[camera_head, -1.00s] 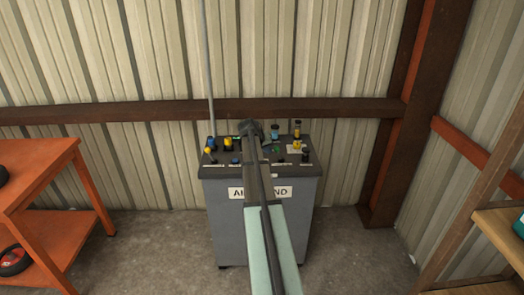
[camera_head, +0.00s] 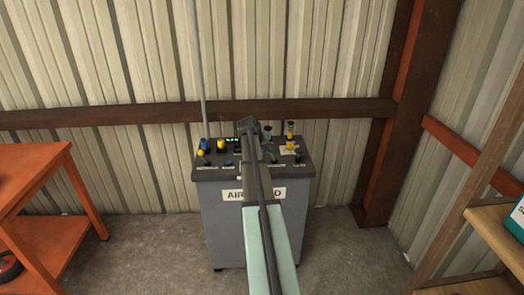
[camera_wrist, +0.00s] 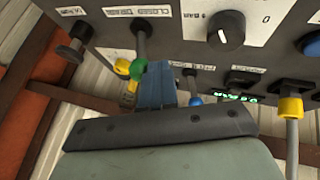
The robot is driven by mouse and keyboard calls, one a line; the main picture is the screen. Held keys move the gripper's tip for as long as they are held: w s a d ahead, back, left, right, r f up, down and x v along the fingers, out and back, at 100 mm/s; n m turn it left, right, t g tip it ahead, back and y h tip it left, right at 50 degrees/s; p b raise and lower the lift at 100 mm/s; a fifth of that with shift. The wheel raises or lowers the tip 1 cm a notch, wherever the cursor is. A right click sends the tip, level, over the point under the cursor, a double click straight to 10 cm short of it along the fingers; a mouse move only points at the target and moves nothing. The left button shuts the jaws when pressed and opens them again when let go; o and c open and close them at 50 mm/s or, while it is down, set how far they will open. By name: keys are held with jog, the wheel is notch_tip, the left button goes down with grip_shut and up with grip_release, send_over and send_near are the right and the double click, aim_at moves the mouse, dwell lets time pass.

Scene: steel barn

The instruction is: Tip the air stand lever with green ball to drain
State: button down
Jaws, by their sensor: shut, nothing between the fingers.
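The air stand (camera_head: 222,235) is a grey cabinet against the wall, with a dark sloped control panel on top. In the wrist view, a grey lever (camera_wrist: 141,37) hangs from the panel beside a label that appears to read "CLOSED DRAIN". In the head view my arm hides the fingers and the middle of the panel.
A black knob (camera_wrist: 225,31) and yellow-capped lever (camera_wrist: 290,108) are on the panel near my fingers. A blue ball (camera_wrist: 195,100) is close by. An orange shelf (camera_head: 40,200) stands left, a wooden shelf (camera_head: 490,235) right. The floor beside the stand is clear.

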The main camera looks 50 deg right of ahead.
jog(key=shift+s+d+r+m+t+y, duration=0.4)
jog(key=shift+s+d+r+t+y, duration=0.2)
jog(key=shift+s+d+t+y, duration=0.3)
jog(key=shift+s+d+r+t+y, duration=0.15)
jog(key=shift+s+d+t+y, duration=0.35)
jog(key=shift+d+y, duration=0.1)
jog(key=shift+s+d, duration=0.65)
jog(key=shift+s, duration=0.1)
jog(key=shift+s+d+r, duration=0.1)
jog(key=shift+s+d, duration=0.05)
jog(key=shift+d, duration=0.05)
notch_tip(320, 180, up, 4)
send_over(272, 148)
jog(key=s+a, duration=0.1)
jog(key=a, duration=0.1)
jog(key=s+d+v, duration=0.1)
jog(key=v, duration=0.8)
jog(key=shift+s, duration=0.15)
jog(key=shift+a, duration=0.1)
